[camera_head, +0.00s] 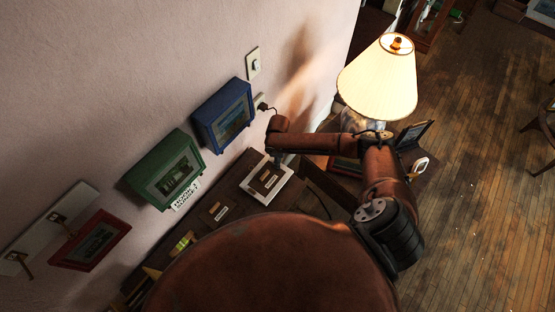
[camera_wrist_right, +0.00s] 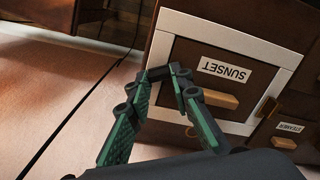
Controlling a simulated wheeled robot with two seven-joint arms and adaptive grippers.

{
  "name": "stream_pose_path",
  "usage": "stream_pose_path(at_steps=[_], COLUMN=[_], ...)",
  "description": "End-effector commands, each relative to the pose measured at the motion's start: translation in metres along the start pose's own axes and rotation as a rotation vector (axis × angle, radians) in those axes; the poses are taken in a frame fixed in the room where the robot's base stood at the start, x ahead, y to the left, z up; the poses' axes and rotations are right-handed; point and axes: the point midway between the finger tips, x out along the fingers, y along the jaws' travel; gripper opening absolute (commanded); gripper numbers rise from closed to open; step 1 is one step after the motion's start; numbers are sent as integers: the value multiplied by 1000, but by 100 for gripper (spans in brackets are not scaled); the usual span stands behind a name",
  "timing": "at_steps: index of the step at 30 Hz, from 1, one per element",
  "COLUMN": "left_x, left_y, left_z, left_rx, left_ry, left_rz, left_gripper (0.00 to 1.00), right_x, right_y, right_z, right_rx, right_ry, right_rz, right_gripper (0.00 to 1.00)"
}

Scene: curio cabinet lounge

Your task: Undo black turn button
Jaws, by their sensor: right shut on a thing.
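My right gripper (camera_head: 276,157) reaches down to a brown panel door (camera_head: 256,187) edged in white, on the dark cabinet by the wall. In the right wrist view the green-padded fingers of this gripper (camera_wrist_right: 165,78) come together at their tips on a small black turn button (camera_wrist_right: 181,70) by the door's edge. The door (camera_wrist_right: 190,48) carries an upside-down SUNSET label (camera_wrist_right: 224,70) and a wooden bar (camera_wrist_right: 216,98). The door looks closed. The button's turn angle is hard to tell behind the fingers. My left gripper is not in view.
A blue box (camera_head: 208,112), a green box (camera_head: 143,178) and a red frame (camera_head: 70,262) are on the wall. A lit lamp (camera_head: 375,85) stands close behind my right arm. Another label, STEAMER (camera_wrist_right: 290,127), is beside the door. The wood floor (camera_head: 480,150) at right is mostly clear.

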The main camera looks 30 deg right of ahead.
Motion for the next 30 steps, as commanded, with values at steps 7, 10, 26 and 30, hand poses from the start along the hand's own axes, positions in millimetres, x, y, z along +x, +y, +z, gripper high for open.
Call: stream_pose_path(at_steps=[7,10,26,30], left_x=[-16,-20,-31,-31], left_y=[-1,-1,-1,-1], left_z=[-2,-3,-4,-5], left_rx=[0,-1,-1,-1], left_ry=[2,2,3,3], left_rz=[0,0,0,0], left_gripper=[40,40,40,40], right_x=[-2,-2,-1,-1], right_y=[0,-1,0,0], right_z=[2,2,5,5], right_rx=[-232,-328,-811,-908], right_ry=[-1,-1,1,2], right_rz=[1,1,1,2], right_gripper=[0,0,0,0])
